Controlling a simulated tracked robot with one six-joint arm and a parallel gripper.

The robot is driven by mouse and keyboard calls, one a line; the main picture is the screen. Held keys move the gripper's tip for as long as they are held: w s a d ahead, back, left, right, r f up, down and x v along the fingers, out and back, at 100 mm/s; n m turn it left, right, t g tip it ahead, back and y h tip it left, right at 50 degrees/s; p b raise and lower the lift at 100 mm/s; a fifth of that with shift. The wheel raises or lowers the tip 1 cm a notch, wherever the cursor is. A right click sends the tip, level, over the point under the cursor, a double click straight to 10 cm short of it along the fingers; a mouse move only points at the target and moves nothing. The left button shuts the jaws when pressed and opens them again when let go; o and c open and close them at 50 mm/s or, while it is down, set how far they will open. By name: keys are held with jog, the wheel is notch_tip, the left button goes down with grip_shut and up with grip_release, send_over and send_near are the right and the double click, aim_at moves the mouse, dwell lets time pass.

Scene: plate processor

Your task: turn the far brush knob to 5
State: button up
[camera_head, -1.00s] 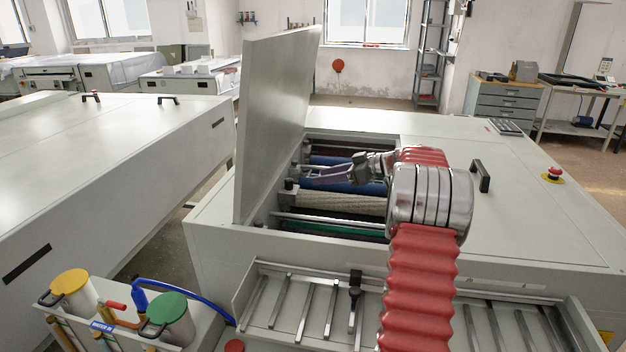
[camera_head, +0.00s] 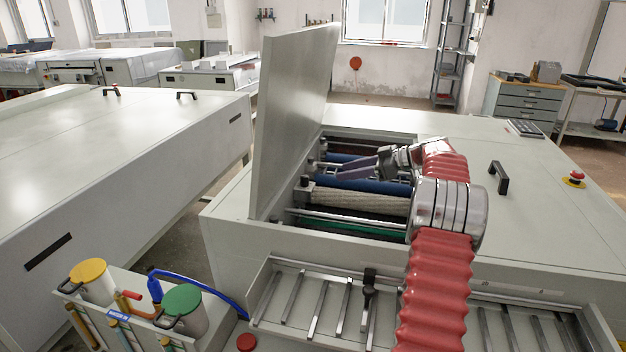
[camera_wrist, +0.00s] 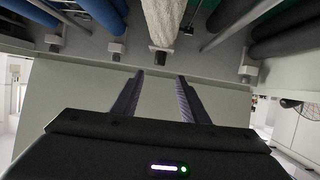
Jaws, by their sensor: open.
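The processor (camera_head: 225,215) has its lid (camera_head: 290,120) raised over an open bay of rollers. A pale brush roller (camera_head: 360,200) lies in the bay, with a dark knob (camera_head: 306,186) at its left end. A darker fitting (camera_head: 322,148) at the far left of the bay may be the far brush knob; its number is unreadable. My gripper (camera_head: 326,172) is open, over the bay between these two, pointing left. In the wrist view my gripper (camera_wrist: 159,75) shows both fingers apart with nothing between them. The pale brush (camera_wrist: 165,18) and its end block (camera_wrist: 160,48) lie beyond the tips.
Blue rollers (camera_head: 375,187) and a green roller (camera_head: 340,228) share the bay. The raised lid stands close on the left. A black handle (camera_head: 498,178) and red stop button (camera_head: 575,177) are on the right cover. A slatted feed tray (camera_head: 300,310) is in front.

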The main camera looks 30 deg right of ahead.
aim_at(310, 187)
dwell(0.4)
jog(key=x, duration=1.3)
jog(key=shift+w+a+f, duration=0.2)
jog(key=shift+w, duration=0.05)
jog(key=shift+c, duration=0.3)
grip_shut()
